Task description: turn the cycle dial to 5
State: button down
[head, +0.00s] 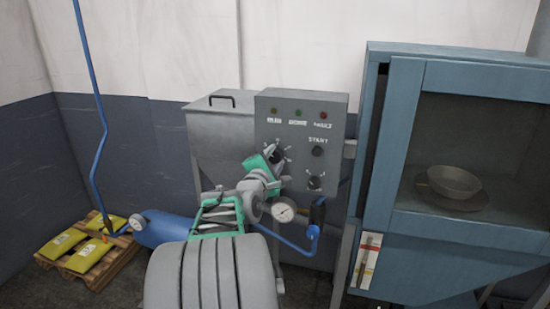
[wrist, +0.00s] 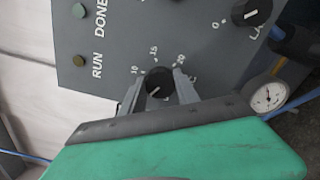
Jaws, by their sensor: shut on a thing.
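The dial (wrist: 158,82) is a round black knob on a grey control panel (head: 300,110). The numbers 10, 15 and 20 show around it in the wrist view; other marks near it are hidden by the fingers. Its pale mark seems to point to the lower left of that view, and I cannot read at which number. My gripper (wrist: 159,92) has one finger on each side of the knob and is shut on it. In the head view my gripper (head: 274,156) partly covers the dial. The dial's name label is hidden.
A second black dial (wrist: 252,12) sits close by, lower right on the panel in the head view. A START button (head: 317,151) and indicator lamps (head: 298,112) are above it. A pressure gauge (head: 284,210) and blue pipe are below. A blue glass-fronted cabinet (head: 400,150) stands right.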

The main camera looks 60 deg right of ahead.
jog(key=shift+f, duration=0.3)
jog(key=c, duration=1.3)
grip_release()
jog(key=o, duration=0.4)
jog(key=shift+a+r, duration=0.1)
jog(key=shift+r, duration=0.1)
jog(key=shift+a, duration=0.1)
jog(key=s+a+b, duration=0.1)
jog(key=a, duration=0.6)
jog(key=shift+a, duration=0.25)
jog(key=shift+s+b, duration=0.1)
jog(key=shift+b, duration=0.2)
